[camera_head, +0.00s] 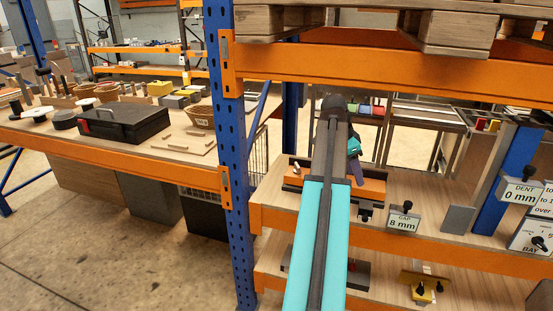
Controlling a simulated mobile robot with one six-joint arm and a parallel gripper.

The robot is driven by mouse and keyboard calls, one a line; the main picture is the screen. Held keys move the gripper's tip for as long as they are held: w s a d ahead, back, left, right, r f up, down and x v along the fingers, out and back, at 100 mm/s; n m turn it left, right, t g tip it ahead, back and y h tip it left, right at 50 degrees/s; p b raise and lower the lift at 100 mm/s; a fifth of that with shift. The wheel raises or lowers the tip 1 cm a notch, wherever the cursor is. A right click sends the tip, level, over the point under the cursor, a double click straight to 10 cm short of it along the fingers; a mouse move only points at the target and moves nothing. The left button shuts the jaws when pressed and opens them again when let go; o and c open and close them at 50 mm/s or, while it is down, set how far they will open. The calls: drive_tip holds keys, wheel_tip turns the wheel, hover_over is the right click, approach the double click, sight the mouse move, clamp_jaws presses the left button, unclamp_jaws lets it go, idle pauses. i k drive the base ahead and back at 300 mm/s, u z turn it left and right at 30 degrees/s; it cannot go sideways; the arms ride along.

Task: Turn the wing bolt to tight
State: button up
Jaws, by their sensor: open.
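Several small dark knobs that could be wing bolts show on the rack at the right. One (366,213) is below the orange block on the upper shelf, one (407,206) is on top of the "GAP 8 mm" sign (403,222), and others are on a yellow bracket (421,288) on the lower shelf. I cannot tell which is the task's bolt, or how tight any is. My gripper (356,171) is small and partly hidden behind my arm, above the orange block (372,188). It is open, and I see nothing held in it.
A blue upright (228,150) stands left of my arm, and an orange beam (380,70) crosses above. A "DENT 0 mm" sign (519,190) hangs at the right. A bench (170,150) at the left bears a black case (124,122) and baskets.

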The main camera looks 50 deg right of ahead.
sight(296, 171)
drive_tip(key=z, duration=0.05)
drive_tip(key=i, duration=0.9)
